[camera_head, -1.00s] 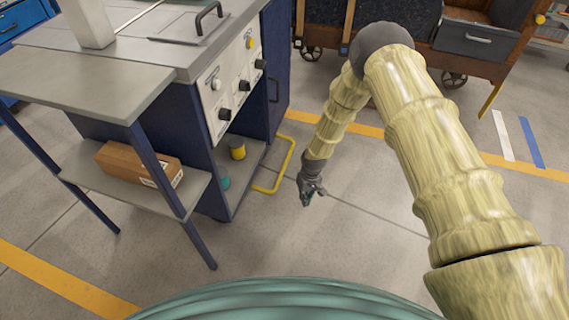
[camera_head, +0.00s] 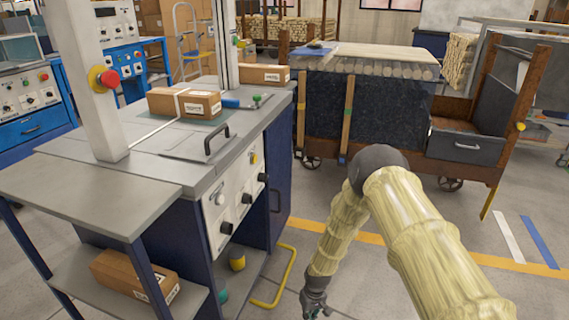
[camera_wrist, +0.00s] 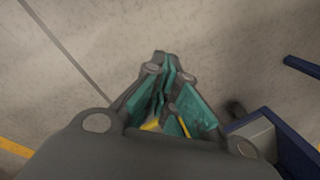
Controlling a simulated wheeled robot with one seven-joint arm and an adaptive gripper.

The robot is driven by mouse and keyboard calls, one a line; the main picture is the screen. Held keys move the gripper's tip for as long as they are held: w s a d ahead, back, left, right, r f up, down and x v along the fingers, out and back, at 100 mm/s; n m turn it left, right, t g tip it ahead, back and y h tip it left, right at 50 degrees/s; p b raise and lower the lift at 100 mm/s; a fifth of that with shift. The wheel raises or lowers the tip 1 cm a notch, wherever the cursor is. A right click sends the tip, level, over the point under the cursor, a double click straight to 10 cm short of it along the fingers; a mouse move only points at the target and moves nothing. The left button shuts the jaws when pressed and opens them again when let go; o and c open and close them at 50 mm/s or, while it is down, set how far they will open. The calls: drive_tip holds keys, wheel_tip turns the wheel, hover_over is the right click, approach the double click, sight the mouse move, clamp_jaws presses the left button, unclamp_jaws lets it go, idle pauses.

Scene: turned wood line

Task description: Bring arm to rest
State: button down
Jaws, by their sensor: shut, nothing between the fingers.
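My gripper (camera_head: 316,300) hangs at the lower middle of the head view, at the end of my bent arm. It is in front of and to the right of the grey-topped machine bench, above the floor. In the wrist view my gripper (camera_wrist: 162,92) has its teal-padded fingers together over bare concrete, with nothing between them. The tips are partly cut by the lower edge in the head view.
The machine bench (camera_head: 90,185) stands on the left, with a box (camera_head: 185,103) on top and another box (camera_head: 133,275) on its lower shelf. A yellow bent rail (camera_head: 284,285) lies near my gripper. A wooden cart (camera_head: 468,146) stands behind. Floor on the right is clear.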

drive_tip(key=s+d+m, duration=0.1)
drive_tip(key=s+d, duration=0.3)
drive_tip(key=s, duration=0.7)
drive_tip(key=s+d+m, duration=0.1)
drive_tip(key=s+d, duration=0.3)
drive_tip(key=s, duration=0.8)
drive_tip(key=s+d+r+m+h, duration=0.1)
drive_tip(key=s+d+r, duration=0.2)
drive_tip(key=s+r, duration=0.35)
drive_tip(key=s+d+r+m, duration=0.1)
drive_tip(key=s+d+r, duration=0.2)
drive_tip(key=s, duration=0.7)
wheel_tip(320, 180, up, 27)
drive_tip(key=p, duration=2.8)
drive_tip(key=shift+w+t, duration=0.25)
drive_tip(key=shift+t, duration=0.05)
